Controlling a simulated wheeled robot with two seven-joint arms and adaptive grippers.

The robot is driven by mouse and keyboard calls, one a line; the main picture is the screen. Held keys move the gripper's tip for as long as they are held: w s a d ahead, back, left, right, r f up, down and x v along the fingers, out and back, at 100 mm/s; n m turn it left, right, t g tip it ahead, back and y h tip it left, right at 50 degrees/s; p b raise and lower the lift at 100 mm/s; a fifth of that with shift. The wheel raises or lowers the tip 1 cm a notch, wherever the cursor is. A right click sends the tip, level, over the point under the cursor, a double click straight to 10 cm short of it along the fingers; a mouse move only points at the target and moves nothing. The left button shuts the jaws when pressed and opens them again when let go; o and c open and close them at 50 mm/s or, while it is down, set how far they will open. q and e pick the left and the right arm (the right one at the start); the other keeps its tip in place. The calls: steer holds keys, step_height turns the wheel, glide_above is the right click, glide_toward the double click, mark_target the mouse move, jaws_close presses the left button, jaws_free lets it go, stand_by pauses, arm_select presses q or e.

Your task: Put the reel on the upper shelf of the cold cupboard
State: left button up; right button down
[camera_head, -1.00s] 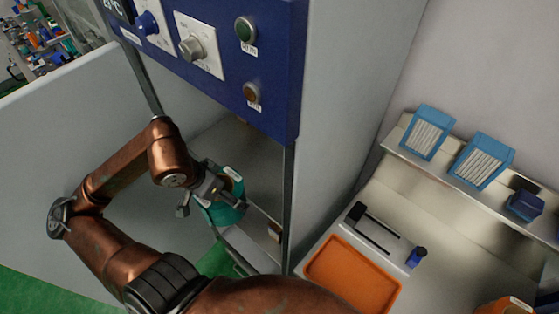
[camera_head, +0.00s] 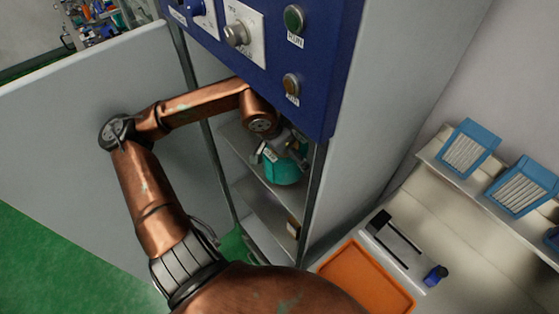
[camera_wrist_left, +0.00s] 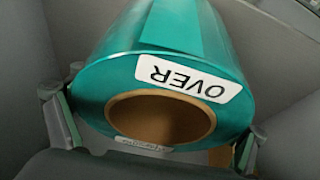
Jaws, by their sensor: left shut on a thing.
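The teal reel (camera_head: 281,168) is in the grip of my left gripper (camera_head: 277,155), at the open front of the cold cupboard (camera_head: 335,110). The reel is at the level of the upper shelf (camera_head: 238,142); I cannot tell whether it touches the shelf. In the left wrist view the reel (camera_wrist_left: 160,70) fills the middle, its brown core end facing the camera, with a white label reading OVER. The left gripper's fingers (camera_wrist_left: 155,125) sit on both sides of it. My right gripper is not in view.
The cupboard door (camera_head: 70,120) stands open at the left. The blue control panel (camera_head: 330,60) overhangs the opening. An orange tray (camera_head: 365,280) lies on the bench at the right.

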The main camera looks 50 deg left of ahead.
mark_target(296, 147)
arm_select(q)
steer(key=shift+w+d+r, duration=0.1)
steer(key=shift+w, duration=2.3)
steer(key=shift+f, duration=1.75)
steer(key=shift+f, duration=0.15)
steer(key=o, duration=1.8)
steer(key=shift+s, duration=0.1)
steer(key=shift+o, duration=0.2)
steer(key=shift+f, duration=0.1)
steer(key=shift+r, duration=0.25)
steer(key=v, duration=0.4)
steer(key=shift+r, duration=0.2)
steer(key=s, duration=1.2)
steer(key=shift+s+a+r+p, duration=0.15)
steer(key=shift+a+p, duration=0.05)
steer(key=shift+p, duration=0.1)
